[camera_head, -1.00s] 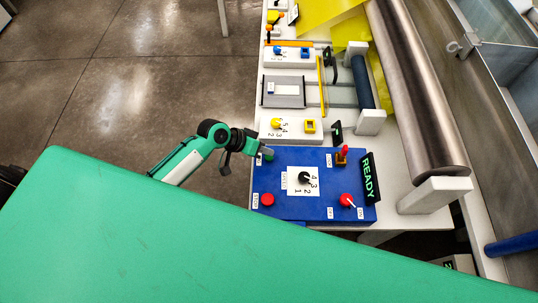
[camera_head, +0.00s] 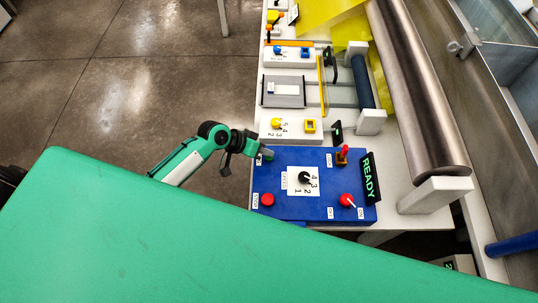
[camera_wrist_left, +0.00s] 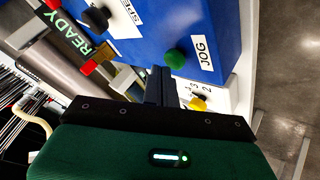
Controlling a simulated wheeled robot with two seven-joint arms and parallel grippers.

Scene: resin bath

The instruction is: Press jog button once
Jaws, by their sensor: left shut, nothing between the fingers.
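The blue control panel (camera_head: 285,210) lies on the white table. The green jog button (camera_wrist_left: 175,58) is a round knob beside the JOG label (camera_wrist_left: 203,53) in the left wrist view. In the head view the button (camera_head: 269,157) is partly hidden by my gripper at the panel's upper left corner. My left gripper (camera_head: 262,151) is shut and empty, with its dark fingertips (camera_wrist_left: 161,72) right by the green button. I cannot tell whether they touch it. My right gripper is not in view.
The panel also has a red stop button (camera_head: 267,199), a black speed dial (camera_head: 304,178), a red switch (camera_head: 347,200), a red-handled lever (camera_head: 343,154) and a READY sign (camera_head: 370,179). A large metal roller (camera_head: 420,90) lies to the right. Open floor is at left.

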